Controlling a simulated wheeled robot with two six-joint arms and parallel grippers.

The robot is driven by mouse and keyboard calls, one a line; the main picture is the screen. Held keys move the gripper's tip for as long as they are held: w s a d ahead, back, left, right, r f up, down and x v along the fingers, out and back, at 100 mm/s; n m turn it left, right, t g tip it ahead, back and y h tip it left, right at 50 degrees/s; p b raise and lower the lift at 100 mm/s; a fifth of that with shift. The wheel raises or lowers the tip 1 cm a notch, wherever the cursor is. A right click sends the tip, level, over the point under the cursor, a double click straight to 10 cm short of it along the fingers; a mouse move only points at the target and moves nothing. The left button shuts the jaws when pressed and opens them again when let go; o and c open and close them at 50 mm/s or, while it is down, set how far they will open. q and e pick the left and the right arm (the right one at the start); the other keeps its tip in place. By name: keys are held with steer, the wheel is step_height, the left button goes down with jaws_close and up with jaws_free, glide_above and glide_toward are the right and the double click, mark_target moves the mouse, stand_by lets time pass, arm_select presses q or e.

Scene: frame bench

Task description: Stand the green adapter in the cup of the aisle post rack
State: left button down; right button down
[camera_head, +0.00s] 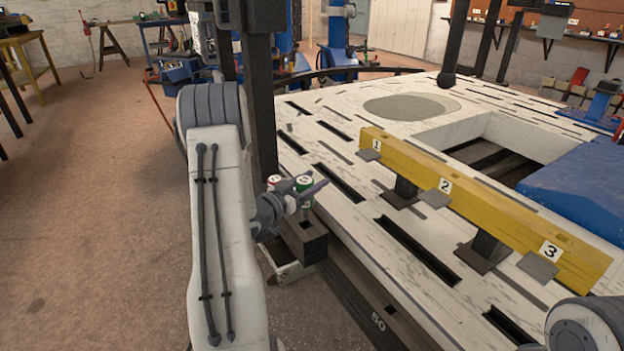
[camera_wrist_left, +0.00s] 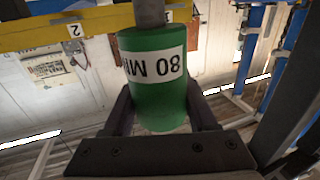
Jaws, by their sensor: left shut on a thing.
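The green adapter (camera_wrist_left: 152,88) is a green cylinder with a white band that reads upside down in the left wrist view, with a grey stem at one end. My left gripper (camera_wrist_left: 161,112) is shut on it, with a finger on each side. In the head view the green adapter (camera_head: 305,186) shows partly behind the dark fingers of my left gripper (camera_head: 308,191). Below them is a dark block (camera_head: 304,238) at the bench's aisle edge, perhaps part of the aisle post rack. I cannot make out its cup. My right gripper is out of view.
A red-and-white cylinder (camera_head: 273,181) stands close to the left of the green adapter. A yellow beam (camera_head: 480,205) marked 1, 2 and 3 stands on the slotted white bench (camera_head: 345,215). A dark post (camera_head: 260,110) rises behind my left arm. The floor at left is clear.

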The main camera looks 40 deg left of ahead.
arm_select(q)
steer(key=shift+f+b, duration=0.3)
steer(key=shift+f, duration=0.4)
stand_by(1.3)
steer(key=shift+f+b, duration=1.85)
steer(key=shift+f, duration=0.9)
steer(key=shift+c, duration=0.6)
jaws_free()
steer(key=s+p, duration=0.3)
steer(key=s, duration=0.7)
steer(key=shift+s+a, duration=0.2)
steer(key=shift+a, duration=0.25)
